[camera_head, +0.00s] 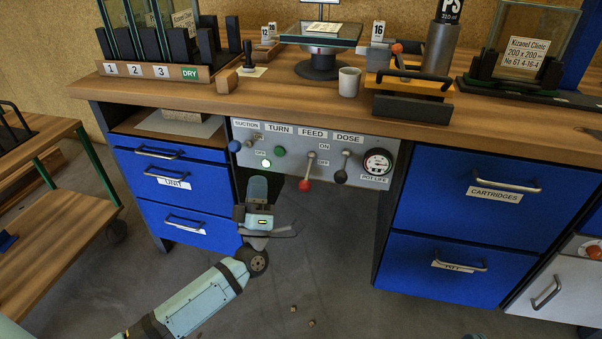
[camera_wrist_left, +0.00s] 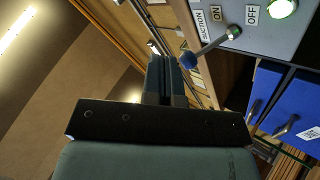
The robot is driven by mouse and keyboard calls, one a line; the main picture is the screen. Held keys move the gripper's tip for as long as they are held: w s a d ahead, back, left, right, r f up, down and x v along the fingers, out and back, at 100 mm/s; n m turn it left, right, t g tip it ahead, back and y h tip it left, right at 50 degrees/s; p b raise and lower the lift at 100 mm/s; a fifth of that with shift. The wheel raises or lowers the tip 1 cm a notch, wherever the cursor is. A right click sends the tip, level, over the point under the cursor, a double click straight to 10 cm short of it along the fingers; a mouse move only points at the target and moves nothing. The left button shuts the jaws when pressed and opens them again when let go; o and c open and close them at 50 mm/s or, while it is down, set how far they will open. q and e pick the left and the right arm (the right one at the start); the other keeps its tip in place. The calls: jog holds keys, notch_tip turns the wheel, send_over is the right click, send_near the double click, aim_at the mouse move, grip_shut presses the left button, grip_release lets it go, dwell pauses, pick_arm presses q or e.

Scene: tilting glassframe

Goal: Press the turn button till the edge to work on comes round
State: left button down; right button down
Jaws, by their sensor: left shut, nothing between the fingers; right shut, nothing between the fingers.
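The green turn button (camera_head: 279,151) sits under the TURN label on the grey control panel (camera_head: 340,140). A lit green lamp (camera_head: 266,162) is just below and left of it; it also shows in the left wrist view (camera_wrist_left: 282,8). My left gripper (camera_head: 258,181) is in front of and below the panel's left part. Its fingers (camera_wrist_left: 165,78) are shut and empty, apart from the blue-knobbed suction lever (camera_wrist_left: 188,60). The turn button is not visible in the wrist view. A glass pane (camera_head: 320,33) lies on a round stand on the bench. My right gripper is not seen.
The panel also carries a red-knobbed feed lever (camera_head: 305,185), a black-knobbed dose lever (camera_head: 341,176) and a pot-life dial (camera_head: 378,162). Blue drawers (camera_head: 180,178) stand left, with more drawers (camera_head: 460,215) right. The wooden bench top (camera_head: 280,97) overhangs the panel. Open floor lies below.

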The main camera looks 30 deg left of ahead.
aim_at(279, 151)
pick_arm(q)
jog(key=shift+w+f+n+y+b, duration=0.3)
jog(key=shift+w+f+n+y, duration=0.05)
jog(key=shift+n+y, duration=0.35)
pick_arm(e)
jog(key=shift+s+d+f, duration=0.2)
jog(key=shift+s, duration=0.1)
pick_arm(q)
jog(key=shift+a, duration=0.1)
